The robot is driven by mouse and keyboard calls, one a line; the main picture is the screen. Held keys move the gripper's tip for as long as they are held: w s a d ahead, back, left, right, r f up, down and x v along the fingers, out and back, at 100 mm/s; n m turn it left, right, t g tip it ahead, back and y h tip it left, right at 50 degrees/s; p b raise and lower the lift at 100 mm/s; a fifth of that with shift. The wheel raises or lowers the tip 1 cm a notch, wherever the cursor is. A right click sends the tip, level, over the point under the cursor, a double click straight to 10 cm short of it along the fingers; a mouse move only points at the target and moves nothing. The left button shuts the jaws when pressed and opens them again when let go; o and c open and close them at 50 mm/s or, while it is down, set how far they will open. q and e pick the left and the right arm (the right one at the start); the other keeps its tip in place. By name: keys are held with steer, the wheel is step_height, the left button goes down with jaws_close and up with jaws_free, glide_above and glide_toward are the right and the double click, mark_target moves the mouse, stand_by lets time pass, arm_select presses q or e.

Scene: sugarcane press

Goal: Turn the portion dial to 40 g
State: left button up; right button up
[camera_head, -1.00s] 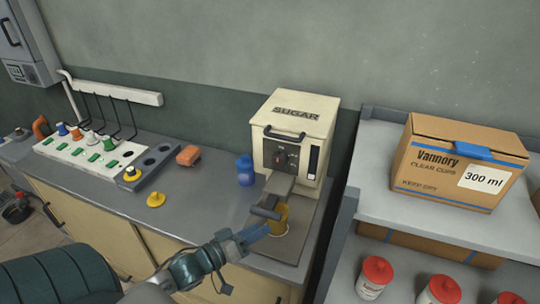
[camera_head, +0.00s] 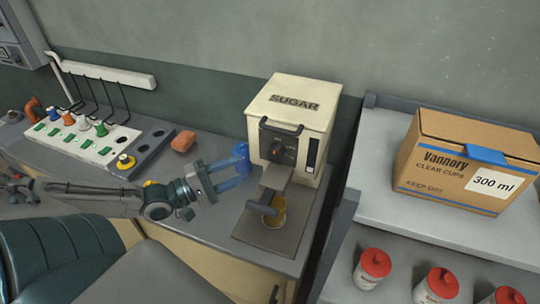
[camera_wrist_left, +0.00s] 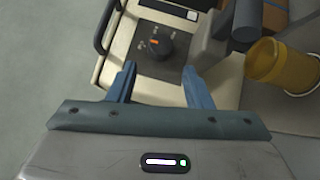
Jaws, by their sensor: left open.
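The sugar machine (camera_head: 295,107) is a cream box marked SUGAR on the counter. Its dark front panel (camera_head: 276,147) carries the portion dial, too small to read in the head view. In the left wrist view the dial (camera_wrist_left: 155,45) is a round dark knob with an orange mark; its scale is illegible. My left gripper (camera_head: 243,172) is open and empty, left of the machine's front. In the left wrist view its blue fingertips (camera_wrist_left: 157,71) are apart, with the dial just beyond the gap between them. No contact with the dial is visible.
A yellow cup (camera_head: 277,212) stands under the spout, beside a dark horizontal handle (camera_head: 262,208). A shelf with a cardboard box (camera_head: 465,160) and red-lidded jars (camera_head: 375,264) is at right. A control rack (camera_head: 82,138) is at left.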

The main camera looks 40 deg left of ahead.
mark_target(274, 155)
arm_select(q)
steer(key=b+x, duration=0.4)
steer(key=x, duration=0.1)
steer(key=shift+w+d+f, duration=0.15)
steer(key=shift+w+d, duration=0.05)
steer(key=shift+w, duration=0.15)
steer(key=shift+b+x, duration=1.2)
steer(key=shift+x, duration=0.05)
steer(key=shift+w+d+b, duration=0.3)
steer(key=shift+w+b, duration=0.2)
steer(key=shift+b, duration=0.05)
steer(key=shift+w+d, duration=0.1)
steer(key=shift+w, duration=0.05)
steer(key=shift+w+d+r, duration=0.1)
steer(key=shift+r, duration=0.15)
steer(key=c, duration=0.7)
